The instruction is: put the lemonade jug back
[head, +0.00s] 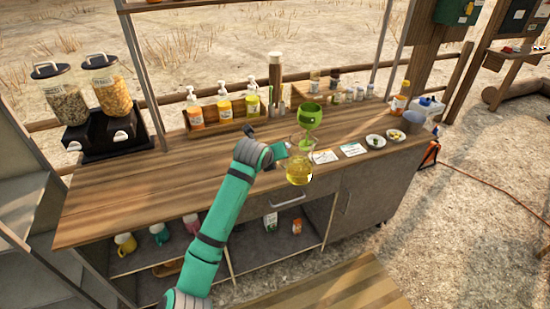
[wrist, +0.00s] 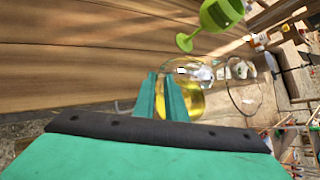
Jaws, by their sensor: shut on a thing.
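The lemonade jug (head: 299,173) is clear glass with yellow liquid low in it. In the head view it shows in front of the counter's front edge, above the drawer. My gripper (head: 284,153) comes from the left and is shut on the jug. In the wrist view the two green fingers (wrist: 162,98) reach the near side of the jug (wrist: 196,104), and the exact contact is partly hidden. A green goblet (head: 309,117) stands on the counter just behind the jug; it also shows in the wrist view (wrist: 221,14).
The wooden counter (head: 120,200) is clear on the left. Behind are a tray of pump bottles (head: 224,108) and two cereal dispensers (head: 108,93). Cards (head: 352,150), small bowls (head: 375,141) and a metal pot (head: 412,121) lie to the right.

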